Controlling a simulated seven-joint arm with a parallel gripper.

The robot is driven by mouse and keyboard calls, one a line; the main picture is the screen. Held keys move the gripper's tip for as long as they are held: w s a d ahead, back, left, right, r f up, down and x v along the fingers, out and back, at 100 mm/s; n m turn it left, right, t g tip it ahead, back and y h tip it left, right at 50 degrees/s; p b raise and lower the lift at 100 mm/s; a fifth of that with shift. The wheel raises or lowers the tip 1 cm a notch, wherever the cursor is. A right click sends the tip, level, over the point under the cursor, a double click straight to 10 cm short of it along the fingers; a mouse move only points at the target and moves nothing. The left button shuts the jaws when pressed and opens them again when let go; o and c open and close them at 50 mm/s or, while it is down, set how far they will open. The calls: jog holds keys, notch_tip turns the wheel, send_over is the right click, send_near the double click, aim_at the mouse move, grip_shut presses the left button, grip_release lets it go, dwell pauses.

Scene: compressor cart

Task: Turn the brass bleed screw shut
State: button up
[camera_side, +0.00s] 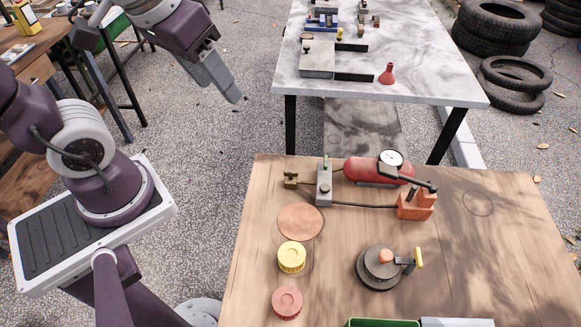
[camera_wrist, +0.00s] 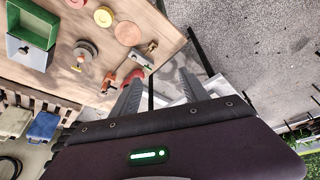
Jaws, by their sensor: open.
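A small brass-coloured fitting (camera_side: 291,180), which looks like the bleed screw, sits left of a grey upright block (camera_side: 324,187) on the wooden table. It shows small in the wrist view (camera_wrist: 152,46); I cannot tell how far it is turned. A red tank (camera_side: 372,171) with a round gauge (camera_side: 391,158) lies right of the grey block. My gripper (camera_side: 235,97) is in the air, beyond the table's far left corner and well apart from the fitting. In the wrist view my gripper (camera_wrist: 160,76) has its fingers spread with nothing held between them.
A yellow cap (camera_side: 291,257), a red cap (camera_side: 287,302) and a dark round fixture (camera_side: 380,268) stand nearer. A marble-topped table (camera_side: 420,70) stands behind.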

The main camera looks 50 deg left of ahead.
jog(key=w+f+n+g, duration=0.2)
jog(key=w+f+n, duration=0.1)
jog(key=w+f, duration=0.45)
jog(key=n+g, duration=0.2)
jog(key=n, duration=0.2)
send_near(291, 174)
jog(key=shift+w+a+f, duration=0.15)
jog(key=shift+w+a, duration=0.15)
jog(key=shift+a, duration=0.05)
notch_tip(291, 174, down, 8)
jog(key=shift+r, duration=0.2)
jog(key=shift+c, duration=0.2)
grip_shut()
